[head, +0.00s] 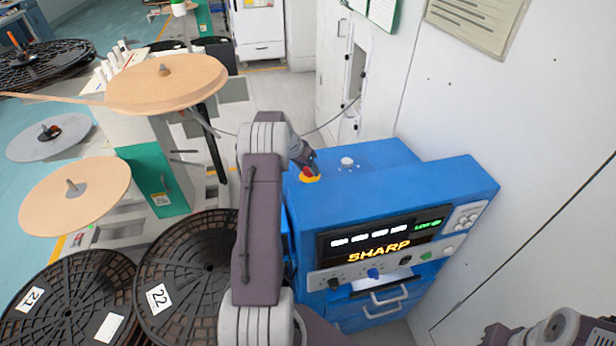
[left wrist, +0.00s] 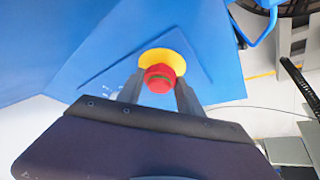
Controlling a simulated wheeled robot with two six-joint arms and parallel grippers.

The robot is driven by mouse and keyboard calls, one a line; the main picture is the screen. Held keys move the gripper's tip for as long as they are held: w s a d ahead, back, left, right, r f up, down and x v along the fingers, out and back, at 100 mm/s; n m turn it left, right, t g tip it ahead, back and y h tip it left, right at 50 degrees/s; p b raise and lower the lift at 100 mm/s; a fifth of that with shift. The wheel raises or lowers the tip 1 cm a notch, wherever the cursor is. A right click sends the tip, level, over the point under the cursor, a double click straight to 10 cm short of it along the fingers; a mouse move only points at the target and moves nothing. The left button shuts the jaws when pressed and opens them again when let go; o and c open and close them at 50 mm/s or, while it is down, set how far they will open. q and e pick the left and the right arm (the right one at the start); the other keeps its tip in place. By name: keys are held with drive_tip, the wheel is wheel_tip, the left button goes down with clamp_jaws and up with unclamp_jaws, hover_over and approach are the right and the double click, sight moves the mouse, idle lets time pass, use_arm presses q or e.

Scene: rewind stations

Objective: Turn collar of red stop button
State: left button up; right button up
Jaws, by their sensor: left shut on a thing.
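The red stop button (left wrist: 160,78) sits on a yellow round base (left wrist: 166,57) on top of the blue machine (head: 420,200). In the head view the yellow base (head: 309,177) shows at the machine's left top, with the red button mostly hidden by my left gripper (head: 307,166). In the left wrist view my left gripper (left wrist: 159,90) has its two fingers on either side of the red button and is shut on it. My right arm shows only in part at the lower right corner of the head view, and its fingers are not visible.
A white knob (head: 347,162) stands on the machine top right of the button. The machine's front has a lit SHARP display (head: 380,254). Black reels (head: 190,275) and tan reels (head: 165,82) stand to the left. A white wall (head: 520,110) closes off the right.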

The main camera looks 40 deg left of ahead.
use_arm(q)
drive_tip(key=shift+m+b, duration=0.3)
drive_tip(key=shift+m, duration=0.1)
drive_tip(key=o, duration=1.4)
drive_tip(key=shift+a, duration=0.1)
drive_tip(key=b+v, duration=0.1)
drive_tip(key=v, duration=0.8)
drive_tip(key=shift+a, duration=0.1)
